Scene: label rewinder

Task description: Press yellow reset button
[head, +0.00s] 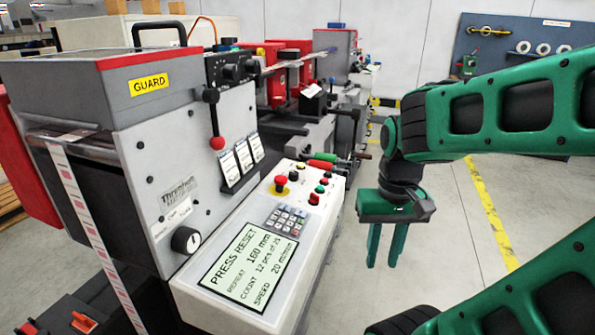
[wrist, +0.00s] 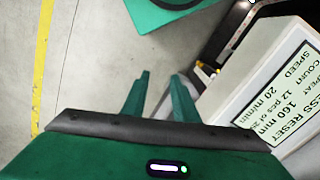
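The sloped white control panel (head: 322,240) of the label rewinder carries several small buttons at its far end. A small yellow button (head: 301,166) appears at the panel's far edge; its label is too small to read. A red mushroom button on a yellow base (head: 281,186) sits nearer, above the keypad. The display (head: 248,266) reads "PRESS RESET"; it also shows in the wrist view (wrist: 283,95). My gripper (head: 382,257) hangs in the air right of the panel, fingers down, apart and empty. In the wrist view my gripper (wrist: 159,82) shows a gap between its fingers; no yellow button shows there.
The grey guard housing (head: 160,110) with a red-knobbed lever rises left of the panel. A black knob (head: 186,240) sits on its front. Open floor with a yellow line (head: 490,215) lies to the right.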

